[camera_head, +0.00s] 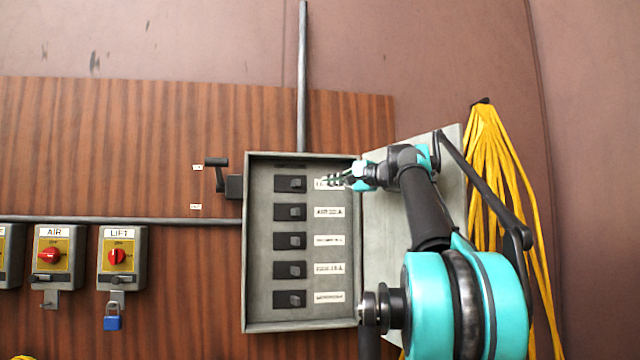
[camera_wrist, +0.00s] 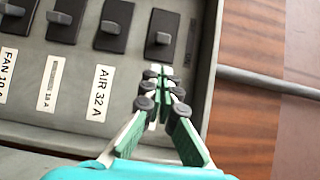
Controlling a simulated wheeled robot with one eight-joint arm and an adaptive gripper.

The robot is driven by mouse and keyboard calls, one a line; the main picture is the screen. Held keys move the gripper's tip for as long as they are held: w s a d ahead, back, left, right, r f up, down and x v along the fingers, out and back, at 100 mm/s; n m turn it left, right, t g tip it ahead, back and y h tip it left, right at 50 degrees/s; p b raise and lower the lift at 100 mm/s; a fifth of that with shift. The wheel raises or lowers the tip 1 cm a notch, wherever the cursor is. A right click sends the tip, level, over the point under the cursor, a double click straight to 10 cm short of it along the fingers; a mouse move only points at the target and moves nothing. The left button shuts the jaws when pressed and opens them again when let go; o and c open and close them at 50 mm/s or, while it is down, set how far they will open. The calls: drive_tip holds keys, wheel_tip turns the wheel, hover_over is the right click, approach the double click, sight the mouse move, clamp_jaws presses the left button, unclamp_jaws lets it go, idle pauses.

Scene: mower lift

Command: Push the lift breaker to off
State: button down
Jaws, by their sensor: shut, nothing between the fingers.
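The open grey breaker box (camera_head: 250,250) holds a column of dark breakers, each with a small toggle and a white label to its right. The top breaker (camera_head: 290,184) shows as the rightmost breaker (camera_wrist: 161,38) in the wrist view. Its label (camera_head: 322,184) is mostly covered by my gripper, so I cannot read its name. The breaker below it is labelled AIR 32 A (camera_wrist: 102,92). My gripper (camera_head: 330,181) is shut and empty beside the top breaker, on its label side. In the wrist view its fingertips (camera_wrist: 160,72) are just below that breaker's toggle; contact cannot be told.
The box's grey door (camera_head: 385,245) hangs open to the right, behind my arm. A switch handle (camera_head: 217,170) sticks out left of the box. Red rotary switches labelled AIR (camera_head: 49,255) and LIFT (camera_head: 117,257) are lower left, with a blue padlock (camera_head: 113,322). Yellow cable (camera_head: 487,150) hangs right.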

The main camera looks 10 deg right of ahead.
sight(308, 183)
drive_tip(key=x, duration=0.9)
drive_tip(key=shift+a, duration=0.15)
drive_tip(key=shift+s+a+m+h, duration=0.15)
drive_tip(key=shift+m+h, duration=0.15)
drive_tip(key=shift+h, duration=0.1)
